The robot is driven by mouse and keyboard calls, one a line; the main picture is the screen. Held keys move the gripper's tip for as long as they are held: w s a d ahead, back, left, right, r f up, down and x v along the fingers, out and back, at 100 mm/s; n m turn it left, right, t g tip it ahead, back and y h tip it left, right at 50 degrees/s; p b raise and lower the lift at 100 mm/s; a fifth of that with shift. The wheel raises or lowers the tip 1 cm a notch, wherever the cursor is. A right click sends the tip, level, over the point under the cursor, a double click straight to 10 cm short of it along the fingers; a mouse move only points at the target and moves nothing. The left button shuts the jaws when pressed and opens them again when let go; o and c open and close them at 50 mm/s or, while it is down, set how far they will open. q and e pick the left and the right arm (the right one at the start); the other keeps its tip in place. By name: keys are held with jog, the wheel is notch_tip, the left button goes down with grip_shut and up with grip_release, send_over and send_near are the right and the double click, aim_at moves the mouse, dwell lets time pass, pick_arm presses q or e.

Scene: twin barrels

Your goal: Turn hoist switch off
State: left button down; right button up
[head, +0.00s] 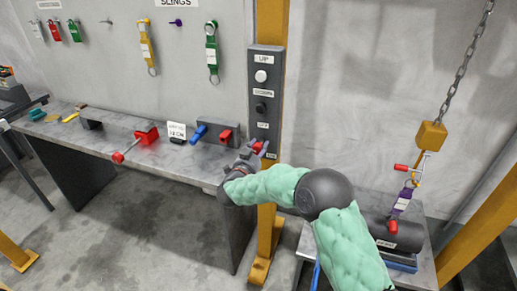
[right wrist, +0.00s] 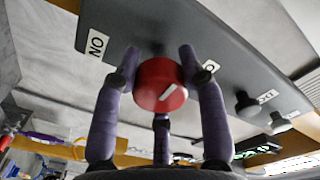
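The hoist switch is a red round knob (right wrist: 160,85) on the grey control panel (right wrist: 235,60). A white line on the knob slants toward the upper right in the right wrist view. One label beside it reads ON upside down (right wrist: 97,43); the other label (right wrist: 210,67) is partly hidden by a finger. My right gripper (right wrist: 160,75) has its purple fingers around the knob, one along each side, seemingly touching it. In the head view my right gripper (head: 258,150) is at the panel's lower end and hides most of the knob. My left gripper is out of view.
Above the switch are a white UP button (head: 261,76) and a black DOWN button (head: 261,107). A workbench (head: 100,135) with tools stands left. A chain hoist (head: 432,135) hangs at right, with a purple sling above a dark cylinder (head: 405,236).

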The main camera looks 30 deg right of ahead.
jog(key=shift+r+n+p, duration=0.15)
jog(key=shift+n+p, duration=0.15)
jog(key=shift+p, duration=0.35)
jog(key=n+p, duration=0.6)
jog(key=p, duration=0.1)
jog(key=shift+r+n+p, duration=0.1)
jog(key=shift+n+p, duration=0.2)
jog(key=shift+p, duration=0.05)
jog(key=n+p, duration=0.4)
jog(key=n, duration=0.1)
jog(key=shift+n+t, duration=0.3)
jog(key=shift+t, duration=0.1)
jog(key=n+p, duration=0.3)
jog(key=n, duration=0.2)
jog(key=shift+f+n, duration=0.2)
jog(key=shift+n, duration=0.1)
jog(key=o, duration=1.2)
jog(key=shift+c, duration=0.2)
